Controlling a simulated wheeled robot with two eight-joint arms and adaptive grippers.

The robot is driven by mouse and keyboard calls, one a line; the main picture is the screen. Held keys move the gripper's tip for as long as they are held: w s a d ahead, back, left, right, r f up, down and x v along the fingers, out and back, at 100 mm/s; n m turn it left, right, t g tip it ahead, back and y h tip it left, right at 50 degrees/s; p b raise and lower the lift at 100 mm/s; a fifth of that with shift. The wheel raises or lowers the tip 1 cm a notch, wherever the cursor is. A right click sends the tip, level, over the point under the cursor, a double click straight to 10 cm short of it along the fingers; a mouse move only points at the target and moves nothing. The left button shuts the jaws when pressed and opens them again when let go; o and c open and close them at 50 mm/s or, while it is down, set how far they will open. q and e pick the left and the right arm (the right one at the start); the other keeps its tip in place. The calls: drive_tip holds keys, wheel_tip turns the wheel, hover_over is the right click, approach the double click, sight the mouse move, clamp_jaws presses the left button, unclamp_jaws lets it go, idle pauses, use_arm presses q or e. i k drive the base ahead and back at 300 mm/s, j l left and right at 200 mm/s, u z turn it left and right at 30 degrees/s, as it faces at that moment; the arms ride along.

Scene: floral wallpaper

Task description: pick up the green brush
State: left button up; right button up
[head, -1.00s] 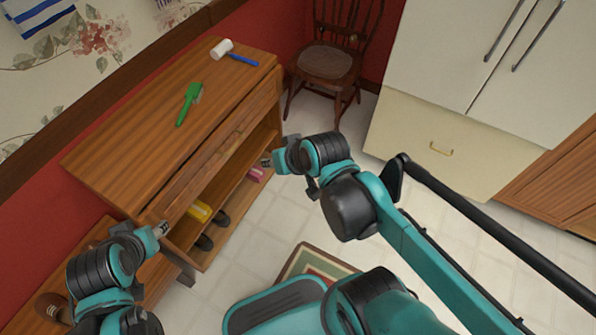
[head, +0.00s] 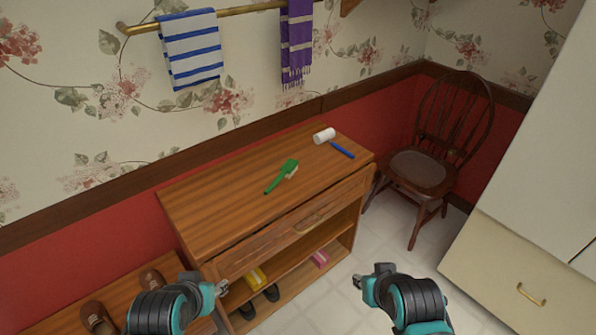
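A white-headed lint roller (head: 324,136) with a blue handle lies on the cabinet right of the brush. A wooden chair (head: 418,166) stands to the right. Brown shoes (head: 97,316) sit on a low bench at left. A pale cabinet (head: 500,258) stands at far right.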

sight(288, 169)
drive_tip(key=i+l+u, duration=0.1)
drive_tip(key=u, duration=0.3)
drive_tip(key=i+l+u, duration=0.1)
drive_tip(key=u, duration=0.3)
drive_tip(key=l+u, duration=0.15)
drive_tip(key=u, duration=0.3)
drive_tip(key=i+l+u, duration=0.15)
drive_tip(key=l, duration=0.5)
drive_tip(key=i+l+u, duration=0.15)
drive_tip(key=l, duration=0.55)
drive_tip(key=l+u, duration=0.2)
drive_tip(key=l, duration=0.45)
